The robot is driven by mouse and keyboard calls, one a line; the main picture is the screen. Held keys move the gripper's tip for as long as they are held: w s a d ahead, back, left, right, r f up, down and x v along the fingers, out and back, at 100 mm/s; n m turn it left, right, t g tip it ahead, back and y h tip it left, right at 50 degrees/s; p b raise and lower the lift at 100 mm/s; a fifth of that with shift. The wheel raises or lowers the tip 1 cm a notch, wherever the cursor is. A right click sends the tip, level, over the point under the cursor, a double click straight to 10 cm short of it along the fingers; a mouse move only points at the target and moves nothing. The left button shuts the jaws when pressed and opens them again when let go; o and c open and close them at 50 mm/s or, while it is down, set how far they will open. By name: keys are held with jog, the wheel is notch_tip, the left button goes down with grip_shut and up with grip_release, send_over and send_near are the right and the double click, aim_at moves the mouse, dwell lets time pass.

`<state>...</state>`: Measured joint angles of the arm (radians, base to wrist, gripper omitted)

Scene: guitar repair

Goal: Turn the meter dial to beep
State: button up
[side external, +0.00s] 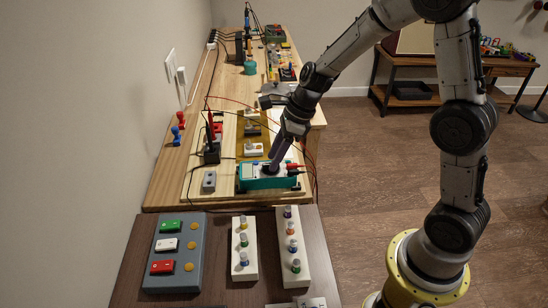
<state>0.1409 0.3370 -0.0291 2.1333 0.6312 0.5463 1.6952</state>
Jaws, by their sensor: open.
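The meter (250,183) is a teal-edged box with a pale face, lying on the light wooden board in the middle of the side external view. Red plugs and leads (293,168) sit at its right end. My gripper (270,169) points down at the meter's face, its tips at or just above the dark dial. The dial is mostly hidden behind my gripper, so its setting and whether the fingers touch it cannot be told. The gap between the fingers is too small to make out.
A grey box with colored switches (174,252) and two white strips with knobs (244,248) (291,246) stand on the dark table in front.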

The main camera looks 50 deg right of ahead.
jog(key=shift+w+a+f, duration=0.1)
jog(key=shift+a+f, duration=0.05)
jog(key=shift+f, duration=0.25)
grip_shut()
